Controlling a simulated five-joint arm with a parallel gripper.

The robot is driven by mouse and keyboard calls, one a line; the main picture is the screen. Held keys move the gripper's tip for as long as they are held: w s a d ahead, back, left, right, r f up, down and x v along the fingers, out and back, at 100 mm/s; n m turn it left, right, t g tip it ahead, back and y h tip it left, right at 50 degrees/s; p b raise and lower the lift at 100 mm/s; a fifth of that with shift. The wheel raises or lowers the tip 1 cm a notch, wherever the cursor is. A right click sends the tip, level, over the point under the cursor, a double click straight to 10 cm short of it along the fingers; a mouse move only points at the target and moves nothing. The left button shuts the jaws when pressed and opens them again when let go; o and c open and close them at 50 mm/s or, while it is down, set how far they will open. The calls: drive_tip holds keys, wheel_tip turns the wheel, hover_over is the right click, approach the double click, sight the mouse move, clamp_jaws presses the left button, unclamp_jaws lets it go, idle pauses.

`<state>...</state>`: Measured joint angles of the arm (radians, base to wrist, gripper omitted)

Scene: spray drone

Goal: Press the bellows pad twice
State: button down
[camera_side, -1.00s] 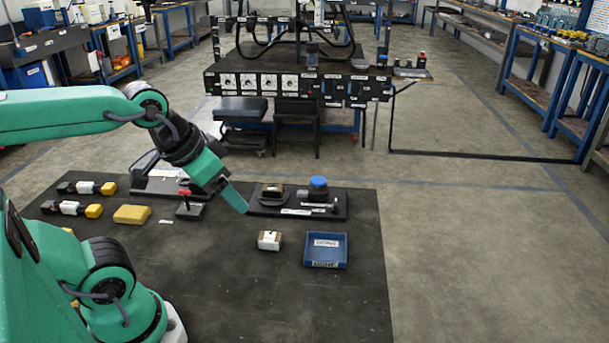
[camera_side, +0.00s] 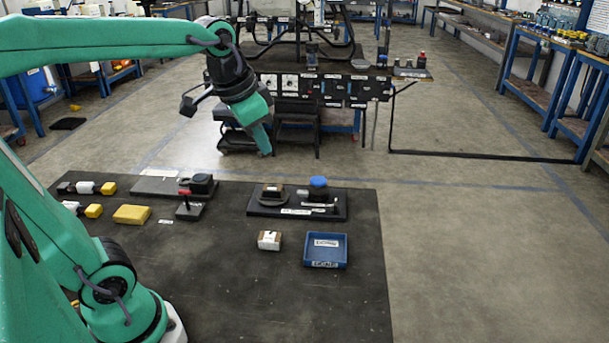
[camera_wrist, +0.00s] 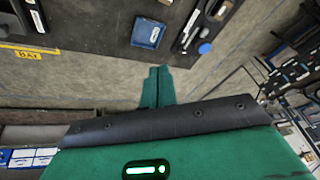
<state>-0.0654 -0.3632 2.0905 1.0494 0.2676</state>
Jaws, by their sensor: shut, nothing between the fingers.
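I cannot tell for certain which part is the bellows pad. One candidate is the blue-topped black round part (camera_side: 318,188) on the right dark plate; it also shows in the wrist view (camera_wrist: 205,48). Another is the black round part (camera_side: 202,183) on the grey board at the mat's back left. My gripper (camera_side: 264,152) is raised, empty and apart from both, its tip in front of the floor beyond the mat in the side view. In the wrist view its fingers (camera_wrist: 159,69) are together.
A blue tray (camera_side: 325,262) and a white-brown block (camera_side: 269,240) lie on the black mat (camera_side: 250,300). A red-topped lever (camera_side: 186,194), a yellow block (camera_side: 132,214) and yellow-tipped pieces stand left. The mat's front is clear. A black bench (camera_side: 300,80) stands behind.

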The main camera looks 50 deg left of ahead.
drive_tip(key=w+a+r+m+g, duration=0.1)
drive_tip(key=w+a, duration=0.1)
drive_tip(key=w, duration=0.5)
drive_tip(key=m+g, duration=0.3)
drive_tip(key=m, duration=0.3)
hover_over(319, 180)
wheel_tip(319, 180, down, 10)
drive_tip(key=shift+a+f, duration=0.1)
drive_tip(key=shift+f, duration=0.1)
wheel_tip(319, 180, down, 14)
drive_tip(key=shift+r, duration=0.1)
idle(0.3)
